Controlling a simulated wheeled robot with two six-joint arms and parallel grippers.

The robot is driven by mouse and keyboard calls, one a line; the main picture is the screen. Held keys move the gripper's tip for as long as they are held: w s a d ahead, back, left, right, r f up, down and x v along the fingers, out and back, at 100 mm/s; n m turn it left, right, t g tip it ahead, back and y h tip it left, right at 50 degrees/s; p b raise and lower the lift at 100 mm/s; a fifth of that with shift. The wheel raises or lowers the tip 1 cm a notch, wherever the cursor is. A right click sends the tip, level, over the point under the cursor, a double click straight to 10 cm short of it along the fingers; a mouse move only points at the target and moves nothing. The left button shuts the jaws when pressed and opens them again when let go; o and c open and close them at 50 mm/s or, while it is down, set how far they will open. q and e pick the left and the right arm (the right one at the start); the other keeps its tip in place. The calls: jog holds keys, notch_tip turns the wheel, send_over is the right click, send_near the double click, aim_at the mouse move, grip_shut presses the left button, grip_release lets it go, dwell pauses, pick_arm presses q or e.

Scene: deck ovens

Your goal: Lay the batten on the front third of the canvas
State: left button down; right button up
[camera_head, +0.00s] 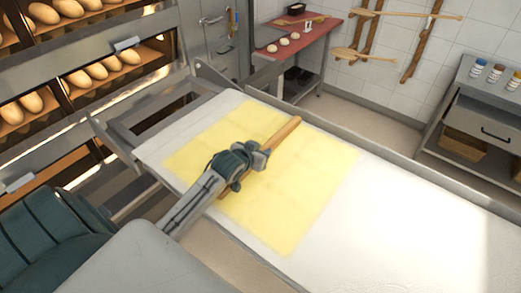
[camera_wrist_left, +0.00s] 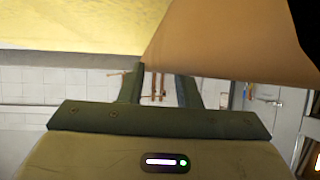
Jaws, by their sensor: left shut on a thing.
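The batten (camera_head: 282,136) is a long, light-brown wooden strip. My left gripper (camera_head: 256,157) is shut on it near its middle, with the strip slanting from lower left to upper right over the yellow area. Part of the batten is hidden by the gripper. In the left wrist view the batten (camera_wrist_left: 230,40) looms large at upper right, by the fingers (camera_wrist_left: 160,80). The canvas (camera_head: 405,215) is a long white surface on a metal frame, with a yellow rectangular area (camera_head: 285,215) across its left part. I cannot tell whether the batten touches it. My right gripper is not visible.
Deck ovens with loaves (camera_head: 85,78) stand at left. Metal rails (camera_head: 360,150) edge the canvas. A red table (camera_head: 300,45) with dough pieces stands at the back, and a grey cabinet (camera_head: 485,115) at right. The right part of the canvas is clear.

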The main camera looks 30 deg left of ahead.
pick_arm(q)
jog(key=shift+f, duration=0.5)
jog(key=shift+s, duration=0.1)
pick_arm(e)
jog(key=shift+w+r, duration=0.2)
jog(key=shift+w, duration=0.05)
pick_arm(q)
jog(key=c, duration=1.4)
grip_release()
jog(key=o, duration=0.4)
jog(key=shift+c, duration=0.2)
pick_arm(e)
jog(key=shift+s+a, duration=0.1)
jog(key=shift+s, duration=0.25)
pick_arm(q)
jog(key=shift+s, duration=0.1)
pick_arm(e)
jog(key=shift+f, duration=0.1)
pick_arm(q)
jog(key=shift+s+r, duration=0.1)
jog(key=shift+s, duration=0.1)
jog(key=b+v, duration=0.4)
jog(key=v, duration=0.6)
jog(key=shift+s, duration=0.1)
jog(key=shift+s+d+r, duration=0.1)
jog(key=shift+s+r, duration=0.3)
jog(key=shift+s, duration=0.1)
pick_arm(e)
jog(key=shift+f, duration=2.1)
